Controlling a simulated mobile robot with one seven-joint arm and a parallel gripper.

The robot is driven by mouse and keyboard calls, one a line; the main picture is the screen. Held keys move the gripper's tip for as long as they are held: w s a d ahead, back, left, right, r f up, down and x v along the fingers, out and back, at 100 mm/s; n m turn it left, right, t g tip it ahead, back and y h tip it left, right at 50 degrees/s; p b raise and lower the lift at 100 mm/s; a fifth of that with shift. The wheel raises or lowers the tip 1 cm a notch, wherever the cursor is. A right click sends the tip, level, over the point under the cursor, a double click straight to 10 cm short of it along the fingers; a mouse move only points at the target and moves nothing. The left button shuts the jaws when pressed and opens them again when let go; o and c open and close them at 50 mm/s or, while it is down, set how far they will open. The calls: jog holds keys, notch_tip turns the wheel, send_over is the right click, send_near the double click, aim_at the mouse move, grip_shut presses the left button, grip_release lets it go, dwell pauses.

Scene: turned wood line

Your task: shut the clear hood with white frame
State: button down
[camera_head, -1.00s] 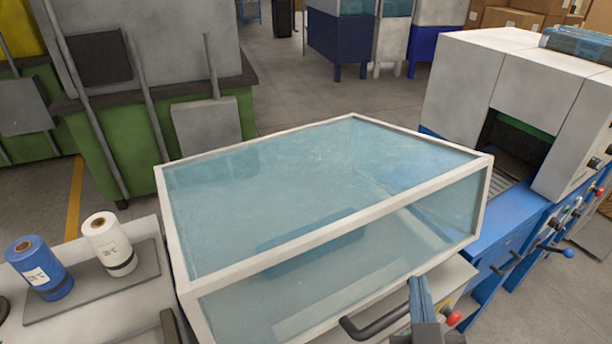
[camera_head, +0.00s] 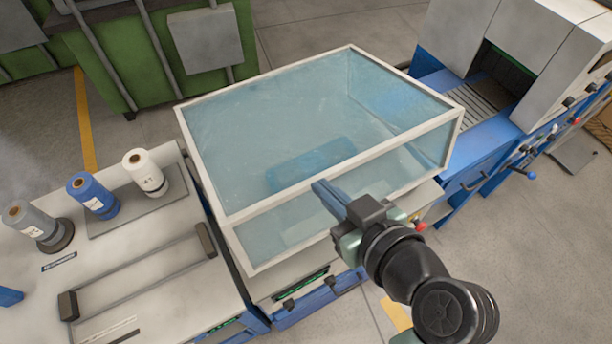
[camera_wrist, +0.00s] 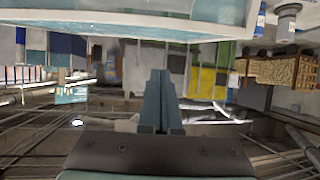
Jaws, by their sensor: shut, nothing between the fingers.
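The clear hood with white frame (camera_head: 300,130) sits over a machine in the middle of the head view. Its top looks about level and its front pane faces me; I cannot tell whether a gap is left under its lower edge. A blue shape shows dimly through the panes. My gripper (camera_head: 322,190) is shut and empty, its fingers overlapping the hood's front top edge in the picture; contact cannot be told. In the wrist view the fingers (camera_wrist: 157,85) point away together, and a white frame edge (camera_wrist: 120,22) crosses the top. The hood's handle is not visible now.
A bench with spools, one blue (camera_head: 92,196) and one white (camera_head: 145,174), stands to the left with a long bar handle (camera_head: 135,270). A blue and white machine (camera_head: 490,110) stands close on the right. Green cabinets (camera_head: 110,70) stand behind; floor shows at lower right.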

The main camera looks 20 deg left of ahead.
jog(key=w+a+f+p, duration=0.1)
jog(key=f, duration=0.1)
jog(key=w+a+f+p, duration=0.1)
jog(key=a+f, duration=0.1)
jog(key=w+a+f+p, duration=0.2)
jog(key=shift+f, duration=0.2)
jog(key=shift+s+f, duration=0.1)
jog(key=shift+f, duration=0.4)
